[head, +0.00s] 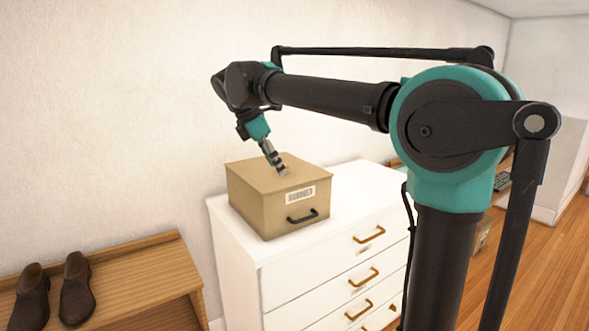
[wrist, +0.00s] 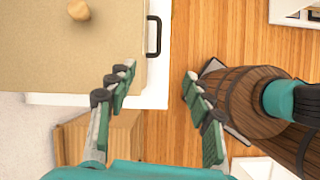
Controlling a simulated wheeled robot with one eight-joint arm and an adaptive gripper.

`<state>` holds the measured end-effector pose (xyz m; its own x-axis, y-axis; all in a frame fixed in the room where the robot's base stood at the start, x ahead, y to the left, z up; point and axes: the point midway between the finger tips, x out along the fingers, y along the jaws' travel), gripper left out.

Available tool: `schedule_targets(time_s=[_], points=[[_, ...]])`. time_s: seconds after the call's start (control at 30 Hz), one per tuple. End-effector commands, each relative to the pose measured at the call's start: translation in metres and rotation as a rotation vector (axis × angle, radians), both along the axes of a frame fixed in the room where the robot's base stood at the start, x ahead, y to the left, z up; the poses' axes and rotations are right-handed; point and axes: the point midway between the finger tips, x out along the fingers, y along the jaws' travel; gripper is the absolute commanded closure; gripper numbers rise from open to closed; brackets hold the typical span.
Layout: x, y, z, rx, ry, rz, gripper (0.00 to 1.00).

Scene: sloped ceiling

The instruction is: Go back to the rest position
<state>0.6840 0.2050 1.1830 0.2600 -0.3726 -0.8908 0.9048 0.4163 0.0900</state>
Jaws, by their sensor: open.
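My gripper (head: 276,160) is over the lid of a tan box in the head view, pointing down. In the wrist view its fingers (wrist: 158,80) are spread wide with nothing between them. The box (head: 268,200) has a label and a dark handle on its front and sits on a white chest of drawers (head: 335,255). In the wrist view the box (wrist: 55,50) is at upper left, with a round wooden knob (wrist: 78,10) on its lid. The knob is outside the fingers. My arm reaches across from the right.
A wooden bench (head: 140,275) with a pair of brown shoes (head: 75,290) stands at lower left. A pale wall runs behind the chest. Wooden floor (head: 560,250) is open at the right, and a desk with a keyboard (head: 503,181) is partly hidden behind my arm.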

Motion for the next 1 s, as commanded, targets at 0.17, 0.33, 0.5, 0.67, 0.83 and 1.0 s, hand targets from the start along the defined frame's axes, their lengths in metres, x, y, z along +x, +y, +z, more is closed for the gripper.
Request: schedule_targets(time_s=[0.17,0.33,0.5,0.67,0.83,1.0], points=[[0.000,-0.030,-0.035,0.079,-0.039,-0.148,0.49],[-0.005,-0.068,-0.080,0.185,-0.093,-0.352,0.49],[-0.028,-0.126,-0.150,0.345,-0.175,-0.677,0.49],[-0.076,-0.186,-0.232,0.537,-0.277,-1.088,0.49],[-0.138,-0.227,-0.303,0.722,-0.370,-1.494,0.49],[-0.181,-0.243,-0.343,0.841,-0.425,-1.752,0.49]])
